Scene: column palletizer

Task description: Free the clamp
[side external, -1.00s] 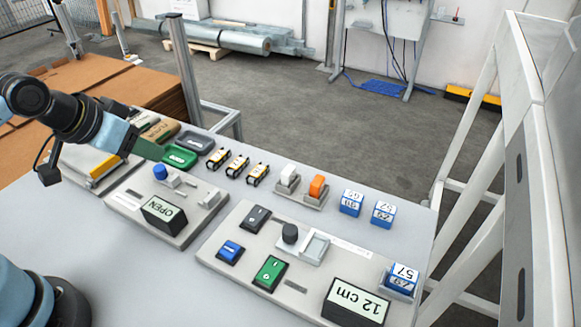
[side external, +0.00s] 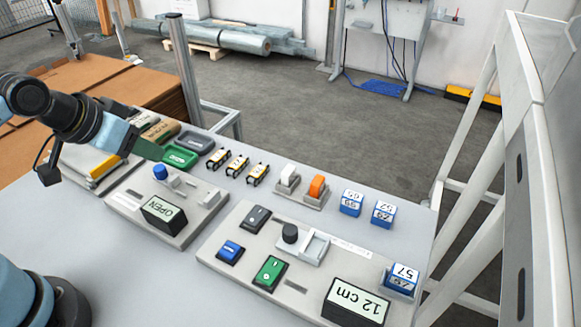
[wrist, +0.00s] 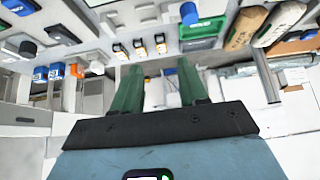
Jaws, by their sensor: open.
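The clamp panel (side external: 125,205) is a grey board at the left of the table in the side view. It carries a blue knob (side external: 159,172), a small metal clamp part (side external: 209,199) and a display (side external: 164,214) that reads OPEN, upside down from here. The blue knob also shows at the top of the wrist view (wrist: 188,13). My gripper (side external: 150,148) is behind the knob in the side view, above the table, near the green tray (side external: 180,157). Its two green fingers are apart in the wrist view (wrist: 158,88), with nothing seen held between them. I cannot tell its exact height.
A second panel with a 12 cm display (side external: 356,302), a black knob (side external: 290,233) and green (side external: 270,272) and blue switches stands at the right. Several small yellow-black parts (side external: 237,165) and blue number blocks (side external: 351,203) line the back. The table's front left is clear.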

